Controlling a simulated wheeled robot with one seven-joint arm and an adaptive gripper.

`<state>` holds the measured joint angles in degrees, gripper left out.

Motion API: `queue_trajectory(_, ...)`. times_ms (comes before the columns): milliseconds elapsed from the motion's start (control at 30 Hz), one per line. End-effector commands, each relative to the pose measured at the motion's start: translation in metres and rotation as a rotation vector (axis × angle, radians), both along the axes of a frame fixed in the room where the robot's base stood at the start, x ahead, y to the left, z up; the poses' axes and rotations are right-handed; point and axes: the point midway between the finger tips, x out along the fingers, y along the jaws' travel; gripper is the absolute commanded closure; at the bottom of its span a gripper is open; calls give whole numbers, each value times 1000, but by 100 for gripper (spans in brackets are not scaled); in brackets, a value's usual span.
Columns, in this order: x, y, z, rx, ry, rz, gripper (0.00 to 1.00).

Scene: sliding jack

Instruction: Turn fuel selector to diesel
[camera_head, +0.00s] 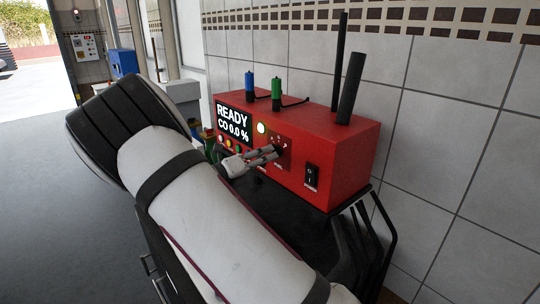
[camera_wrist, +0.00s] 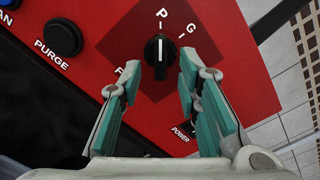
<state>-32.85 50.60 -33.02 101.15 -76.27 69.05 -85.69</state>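The fuel selector (camera_wrist: 160,50) is a round black knob with a white pointer line on a dark red patch of the red analyser box (camera_head: 340,155). In the wrist view its line points up toward the letter P. A letter G shows to the upper right, and a partly covered F at the lower left. No diesel label can be read. My gripper (camera_wrist: 160,64) is open, its two teal-padded fingers on either side of the knob with visible gaps. In the head view my gripper (camera_head: 275,153) is at the box's front face and largely covers the knob.
A black power switch (camera_head: 312,176) is right of the selector. The display (camera_head: 233,122) reads READY, CO 0.0 %. A PURGE button (camera_wrist: 63,38) is at the left in the wrist view. Blue and green cylinders and two black rods stand on top. A tiled wall (camera_head: 440,120) is behind.

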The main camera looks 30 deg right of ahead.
Motion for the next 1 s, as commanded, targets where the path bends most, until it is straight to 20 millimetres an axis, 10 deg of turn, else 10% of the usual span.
queue_trajectory(500,4,-20,0,0,0,0,69)
queue_trajectory(667,4,-20,0,0,0,0,100)
queue_trajectory(1000,4,-20,0,3,-14,1,100)
